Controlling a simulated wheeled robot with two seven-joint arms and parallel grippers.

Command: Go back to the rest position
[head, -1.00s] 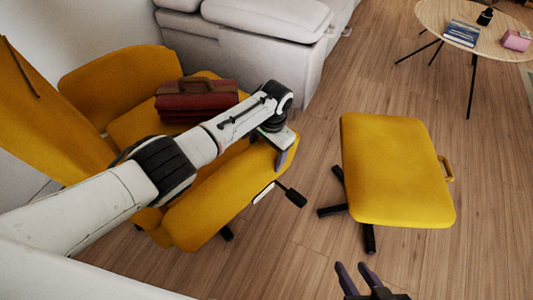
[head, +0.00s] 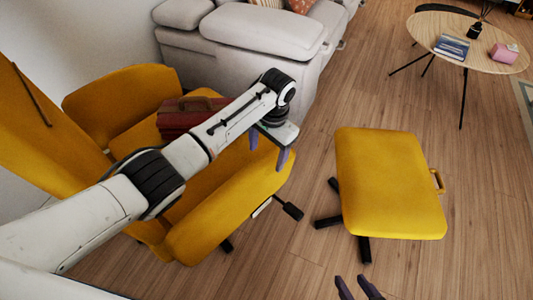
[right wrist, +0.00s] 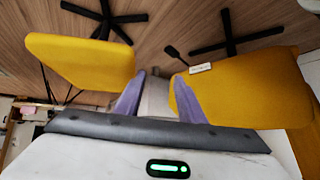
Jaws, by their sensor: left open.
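My left gripper (head: 269,149) hangs from the white arm above the front edge of the yellow armchair seat. Its two purple fingers are apart with nothing between them. My right gripper (head: 357,288) shows only its fingertips at the bottom edge of the head view, over the floor in front of the ottoman. In the right wrist view its purple fingers (right wrist: 158,98) are spread, with nothing held. The yellow armchair (head: 225,205) is partly hidden behind my left arm.
A dark red bag (head: 178,122) rests on the armchair seat. The yellow ottoman (head: 390,185) stands to the right on black legs. A grey sofa (head: 260,35) and a round wooden table (head: 480,60) are behind. Wood floor lies clear between them.

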